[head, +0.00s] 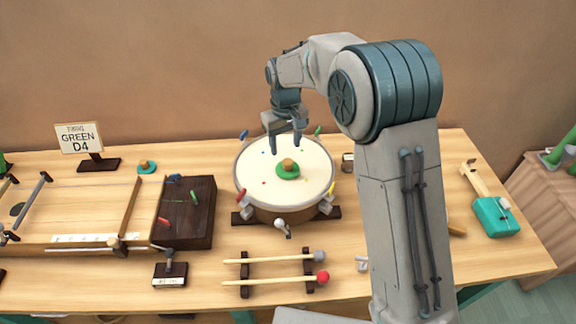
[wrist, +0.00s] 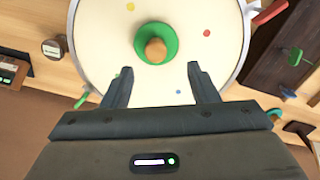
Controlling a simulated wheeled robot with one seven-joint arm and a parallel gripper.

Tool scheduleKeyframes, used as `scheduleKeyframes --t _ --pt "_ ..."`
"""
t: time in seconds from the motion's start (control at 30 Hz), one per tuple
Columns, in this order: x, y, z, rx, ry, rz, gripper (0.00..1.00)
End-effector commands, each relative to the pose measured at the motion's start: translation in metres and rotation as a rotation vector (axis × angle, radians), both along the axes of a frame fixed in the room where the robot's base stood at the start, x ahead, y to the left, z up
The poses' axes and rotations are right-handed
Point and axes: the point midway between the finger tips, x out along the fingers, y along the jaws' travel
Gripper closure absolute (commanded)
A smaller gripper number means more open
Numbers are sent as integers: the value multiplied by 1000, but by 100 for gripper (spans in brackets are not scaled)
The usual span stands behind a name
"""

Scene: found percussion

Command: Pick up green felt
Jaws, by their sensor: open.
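The green felt (head: 288,172) is a round green disc with a tan wooden knob on top. It lies near the middle of the white drum head (head: 258,180). In the wrist view the green felt (wrist: 168,33) shows just beyond the fingertips, centred between them. My gripper (head: 284,150) is above the drum with its fingers pointing down, apart from the felt and empty. In the wrist view my gripper (wrist: 160,70) is open, with a wide gap between its two fingers.
The drum has coloured tuning keys around its rim. A stringed board (head: 80,215) with a dark block (head: 190,228) stands at left. Two mallets (head: 275,281) lie on a rack in front. A teal-based tool (head: 495,215) is at right. A sign (head: 78,138) reads "GREEN D4".

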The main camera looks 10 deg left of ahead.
Motion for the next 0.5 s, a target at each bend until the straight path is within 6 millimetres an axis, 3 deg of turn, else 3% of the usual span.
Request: scheduleKeyframes --t 0.3,0.5 --pt "1 -4 -27 -1 2 -5 47" --pt "4 -6 -57 -2 2 -5 47"
